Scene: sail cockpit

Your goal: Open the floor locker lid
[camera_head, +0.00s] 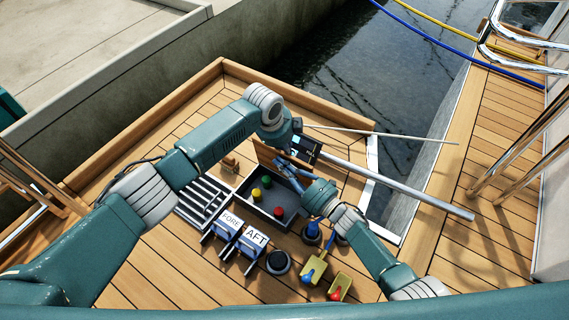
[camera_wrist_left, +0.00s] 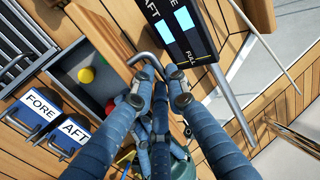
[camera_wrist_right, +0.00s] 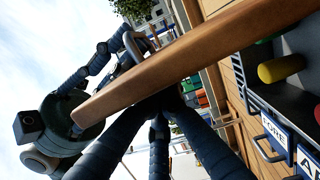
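The floor locker lid (camera_head: 270,158) is a brown wooden board, raised on edge at the back of the open grey locker (camera_head: 263,213). It crosses the right wrist view (camera_wrist_right: 190,65) as a long plank, and its bent grey handle (camera_wrist_left: 147,58) shows in the left wrist view. My right gripper (camera_head: 284,166) is at the lid; its fingertips are hidden behind the plank in its wrist view. My left gripper (camera_wrist_left: 160,80) is close by the handle, its fingers partly overlapping the right gripper. Whether either gripper grips anything is unclear.
Green (camera_head: 266,182), yellow (camera_head: 256,194) and red (camera_head: 278,213) items are in the locker. A dark instrument panel (camera_head: 306,149) and a long metal tube (camera_head: 400,186) are right of the lid. FORE (camera_head: 230,221) and AFT (camera_head: 254,240) boxes stand in front.

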